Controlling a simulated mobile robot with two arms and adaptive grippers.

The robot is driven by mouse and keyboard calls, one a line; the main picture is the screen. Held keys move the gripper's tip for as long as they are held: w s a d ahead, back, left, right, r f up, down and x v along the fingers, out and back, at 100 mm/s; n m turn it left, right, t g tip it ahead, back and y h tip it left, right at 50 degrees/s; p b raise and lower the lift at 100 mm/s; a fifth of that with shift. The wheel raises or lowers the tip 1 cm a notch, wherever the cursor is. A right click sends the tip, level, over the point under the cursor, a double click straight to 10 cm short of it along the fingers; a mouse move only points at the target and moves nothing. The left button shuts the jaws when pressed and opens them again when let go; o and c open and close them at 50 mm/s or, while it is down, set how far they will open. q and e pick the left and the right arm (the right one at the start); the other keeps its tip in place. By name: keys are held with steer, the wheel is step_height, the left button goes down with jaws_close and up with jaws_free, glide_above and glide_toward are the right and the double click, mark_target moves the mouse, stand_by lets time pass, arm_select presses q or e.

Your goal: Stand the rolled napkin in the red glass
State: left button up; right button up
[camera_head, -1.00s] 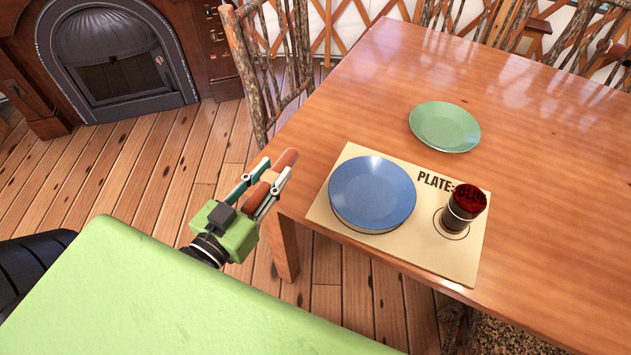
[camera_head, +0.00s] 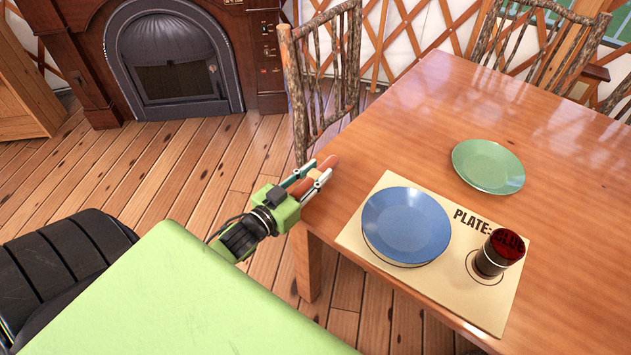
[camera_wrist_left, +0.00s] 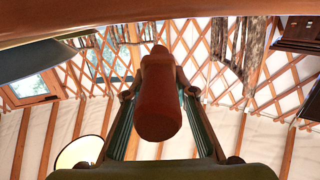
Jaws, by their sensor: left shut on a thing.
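My left gripper (camera_head: 311,179) is shut on the rolled napkin (camera_head: 324,167), an orange-brown roll. It holds the roll near the table's left edge, to the left of the placemat. In the left wrist view the napkin (camera_wrist_left: 158,100) sits between the two fingers, with one end towards the camera. The red glass (camera_head: 499,252) stands upright on the right part of the placemat, right of the blue plate, apart from the gripper. Its inside cannot be made out clearly. My right gripper is not in view.
The beige placemat (camera_head: 384,192) carries printed words and a blue plate (camera_head: 406,226). A green plate (camera_head: 488,166) lies farther back on the wooden table (camera_head: 400,130). A branch-built chair (camera_head: 326,75) stands at the table's left side.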

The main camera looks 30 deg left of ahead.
arm_select(q)
steer(key=shift+w+f, duration=0.2)
steer(key=shift+f, duration=1.6)
steer(key=shift+f, duration=0.1)
steer(key=o, duration=1)
steer(key=shift+a, duration=0.1)
steer(key=shift+s, duration=0.35)
steer(key=s+a, duration=0.1)
steer(key=s, duration=1)
steer(key=shift+s+r+b, duration=0.15)
steer(key=shift+r+b, duration=0.25)
steer(key=shift+r, duration=0.05)
steer(key=shift+f, duration=0.1)
